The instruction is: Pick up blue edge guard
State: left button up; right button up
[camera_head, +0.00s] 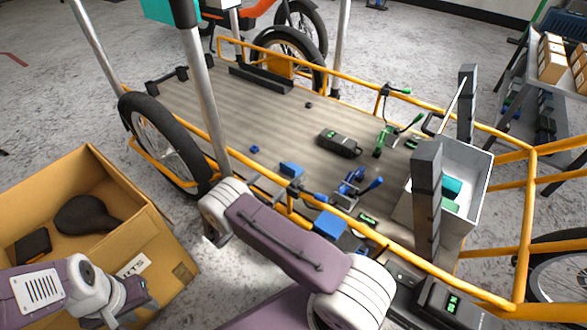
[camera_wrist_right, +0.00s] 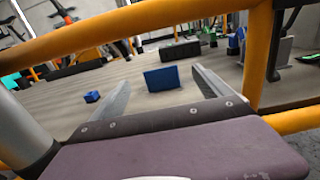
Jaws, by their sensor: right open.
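A blue block (camera_head: 291,169), which looks like the blue edge guard, lies on the wooden cargo bed near the orange rail. In the right wrist view the blue block (camera_wrist_right: 162,77) stands ahead, framed between the fingers. My right gripper (camera_wrist_right: 160,80) is open and empty, reaching past the orange rail towards it; contact is not visible. In the head view its fingers are mostly hidden behind the rail and arm. My left gripper (camera_head: 138,298) is at the lower left, by the cardboard box; its jaw state is unclear.
Orange rails (camera_head: 370,85) and a silver post (camera_head: 208,100) border the cargo bed (camera_head: 220,100). A smaller blue cube (camera_head: 255,149) and a black charger (camera_head: 340,143) lie on the bed. A cardboard box (camera_head: 165,235) holds a black saddle (camera_head: 87,217). A white bin (camera_head: 470,165) stands at right.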

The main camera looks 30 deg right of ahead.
aim_at(287, 166)
jog(key=b+x, duration=0.2)
jog(key=x, duration=0.1)
jog(key=shift+f, duration=0.35)
jog(key=shift+d+r, duration=0.15)
jog(key=shift+r, duration=0.05)
jog(key=b+x, duration=0.4)
jog(key=shift+w+d+f, duration=0.2)
jog(key=shift+d+f, duration=0.05)
jog(key=shift+f, duration=0.05)
jog(key=shift+w+d+r, duration=0.1)
jog(key=shift+d+r, duration=0.1)
jog(key=shift+d, duration=0.05)
jog(key=shift+r, duration=0.1)
jog(key=c, duration=1.4)
